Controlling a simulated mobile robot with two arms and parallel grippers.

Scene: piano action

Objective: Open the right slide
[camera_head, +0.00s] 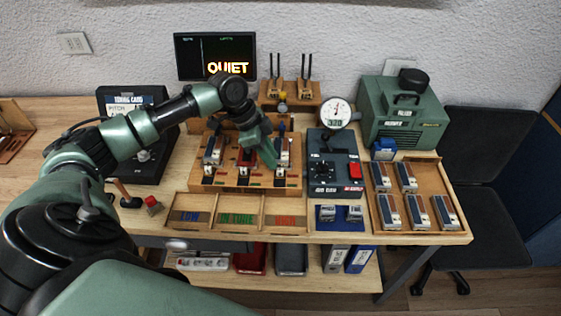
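A wooden fixture (240,188) stands on the bench with three small slide units side by side. The right slide unit (283,157) is grey and brown, and its upper part is close to my gripper. The middle unit (246,159) has red on it, and the left unit (213,152) is grey and white. My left gripper (264,160) points down over the fixture, between the middle and right units. Its fingertips are small and partly hidden, so I cannot tell their opening or any contact. My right gripper is not in view.
A dark control box (336,176) with a dial gauge (335,113) stands right of the fixture. A wooden tray (432,183) holds several similar units. A green machine (401,118) stands behind. A three-part sorting tray (297,205) lies in front, and a monitor (215,57) is at the back.

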